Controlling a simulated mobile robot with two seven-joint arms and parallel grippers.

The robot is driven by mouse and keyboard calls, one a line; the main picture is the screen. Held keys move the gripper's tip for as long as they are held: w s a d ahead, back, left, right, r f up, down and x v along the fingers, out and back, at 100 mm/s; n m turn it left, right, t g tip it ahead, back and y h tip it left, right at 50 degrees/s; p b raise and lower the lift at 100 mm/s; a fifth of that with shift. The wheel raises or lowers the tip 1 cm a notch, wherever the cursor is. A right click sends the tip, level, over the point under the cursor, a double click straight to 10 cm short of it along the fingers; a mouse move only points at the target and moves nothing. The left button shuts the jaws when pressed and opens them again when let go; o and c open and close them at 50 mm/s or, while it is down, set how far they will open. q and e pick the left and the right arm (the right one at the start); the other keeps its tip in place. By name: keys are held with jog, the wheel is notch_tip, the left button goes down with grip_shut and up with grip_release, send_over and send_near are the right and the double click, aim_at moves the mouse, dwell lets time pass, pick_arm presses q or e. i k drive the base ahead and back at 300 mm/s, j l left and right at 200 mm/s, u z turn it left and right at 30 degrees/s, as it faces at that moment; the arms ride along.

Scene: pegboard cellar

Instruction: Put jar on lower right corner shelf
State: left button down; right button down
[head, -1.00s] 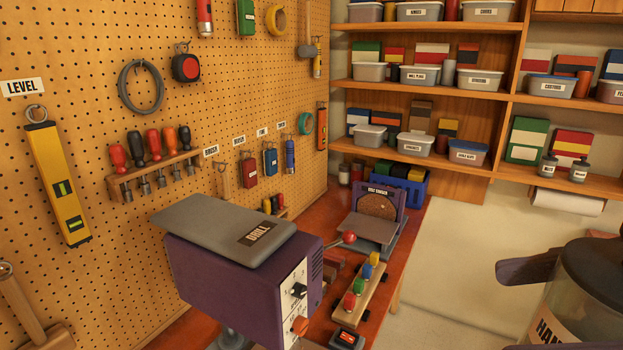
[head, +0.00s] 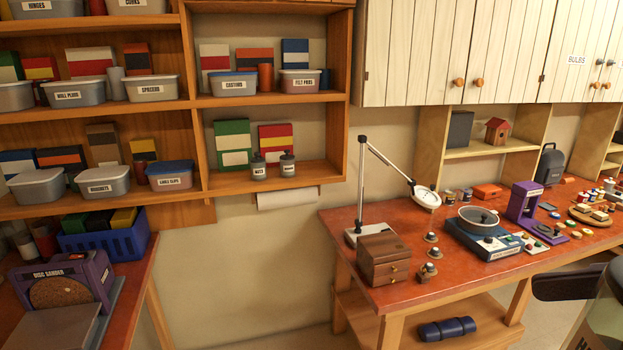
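A large clear jar (head: 598,322) with a dark rim and a partly visible label is cut off by the lower right corner of the head view. A dark piece of my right gripper (head: 565,285) sits against its left side; the jar stays with it as the view turns, so it appears held. The fingertips are mostly hidden. My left gripper is not in view.
A paper roll (head: 286,199) hangs under the shelf. The right workbench (head: 375,290) carries a lamp (head: 361,190), a small drawer chest (head: 383,259) and several tools. A disc sander (head: 65,285) stands on the left bench. Floor shows between the benches.

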aim_at(313, 173)
jog(key=i+l+z, duration=0.15)
jog(key=i, duration=1.35)
jog(key=i+u, duration=0.2)
jog(key=i, duration=0.2)
jog(key=i+l+u, duration=0.1)
jog(key=i+u, duration=0.15)
jog(key=i, duration=0.2)
jog(key=i+l+u, duration=0.2)
jog(key=i, duration=0.2)
jog(key=i+j, duration=0.2)
jog(key=i, duration=0.2)
